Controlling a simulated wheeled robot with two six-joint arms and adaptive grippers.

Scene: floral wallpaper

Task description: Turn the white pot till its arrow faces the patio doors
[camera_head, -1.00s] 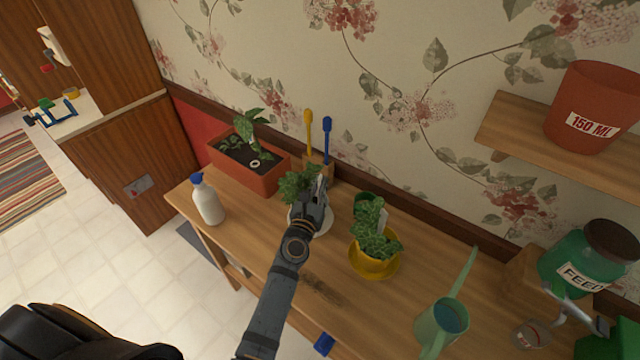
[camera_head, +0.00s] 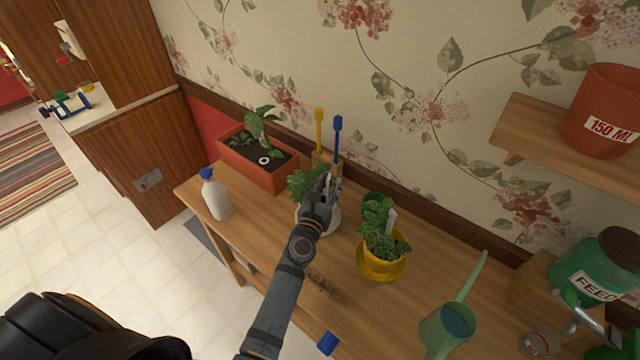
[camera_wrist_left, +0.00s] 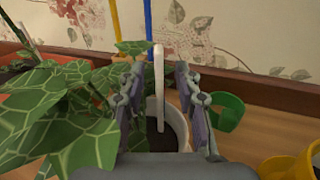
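The white pot (camera_head: 333,224) stands on the wooden bench with a leafy plant (camera_head: 303,184) in it, mostly hidden behind my left gripper (camera_head: 325,190). In the left wrist view the pot's white wall (camera_wrist_left: 180,125) and dark soil show beyond the fingers. My left gripper (camera_wrist_left: 160,100) is open, its fingers on either side of a thin white upright piece (camera_wrist_left: 159,80) at the pot, with gaps on both sides. Large patterned leaves (camera_wrist_left: 70,120) crowd the left finger. I see no arrow on the pot. My right gripper is not in view.
A yellow pot (camera_head: 381,266) with a plant stands close on the right, a green pot (camera_head: 372,198) behind. An orange planter (camera_head: 265,172), white bottle (camera_head: 216,198), watering can (camera_head: 446,328) and FEED jar (camera_head: 597,270) share the bench (camera_head: 275,222). A striped rug (camera_head: 35,170) lies far left.

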